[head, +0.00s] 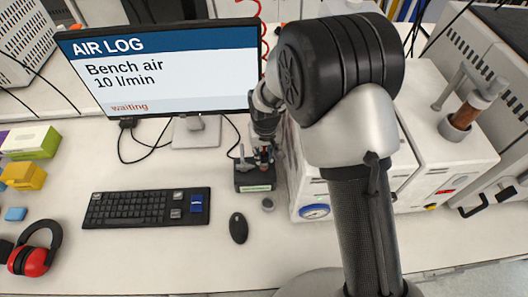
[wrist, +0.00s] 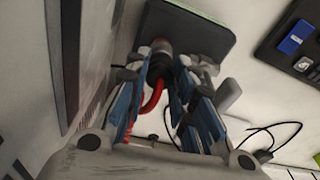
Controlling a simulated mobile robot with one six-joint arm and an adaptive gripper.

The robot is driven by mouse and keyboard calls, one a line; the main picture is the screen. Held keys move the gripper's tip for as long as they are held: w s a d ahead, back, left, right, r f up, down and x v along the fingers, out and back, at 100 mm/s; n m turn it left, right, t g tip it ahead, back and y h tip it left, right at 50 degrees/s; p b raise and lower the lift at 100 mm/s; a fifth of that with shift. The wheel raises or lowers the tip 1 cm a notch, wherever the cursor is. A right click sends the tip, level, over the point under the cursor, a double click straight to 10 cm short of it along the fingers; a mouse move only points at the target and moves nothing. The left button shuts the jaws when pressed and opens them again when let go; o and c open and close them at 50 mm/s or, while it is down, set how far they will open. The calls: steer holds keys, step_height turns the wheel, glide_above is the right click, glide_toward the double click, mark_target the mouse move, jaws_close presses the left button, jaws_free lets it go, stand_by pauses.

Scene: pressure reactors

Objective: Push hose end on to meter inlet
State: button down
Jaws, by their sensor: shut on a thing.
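The meter (head: 255,179) is a dark block with a pale green label, standing on the bench below the monitor's right edge. In the wrist view it is the dark grey face (wrist: 197,28) at the top. My gripper (head: 262,158) is right over the meter. In the wrist view my gripper (wrist: 172,72) has its blue-sided fingers closed around the hose end (wrist: 159,52), a dark and reddish fitting close against the meter. The red hose (wrist: 152,104) curves down between the fingers. The inlet is hidden, so I cannot tell whether the hose end is seated on it.
The monitor (head: 160,70) reads "Bench air 10 l/min" and "waiting". A white reactor cabinet (head: 309,190) with a blue-rimmed gauge stands close at the right.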

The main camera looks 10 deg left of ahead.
steer(key=shift+f+b, duration=1)
steer(key=shift+f, duration=0.2)
stand_by(0.6)
steer(key=shift+r, duration=0.15)
steer(key=shift+r+p, duration=0.8)
steer(key=shift+r, duration=0.15)
steer(key=shift+s+r+p, duration=0.15)
steer(key=shift+r+p, duration=0.2)
steer(key=shift+r, duration=0.3)
steer(key=shift+r+p, duration=0.7)
steer(key=shift+r, duration=0.3)
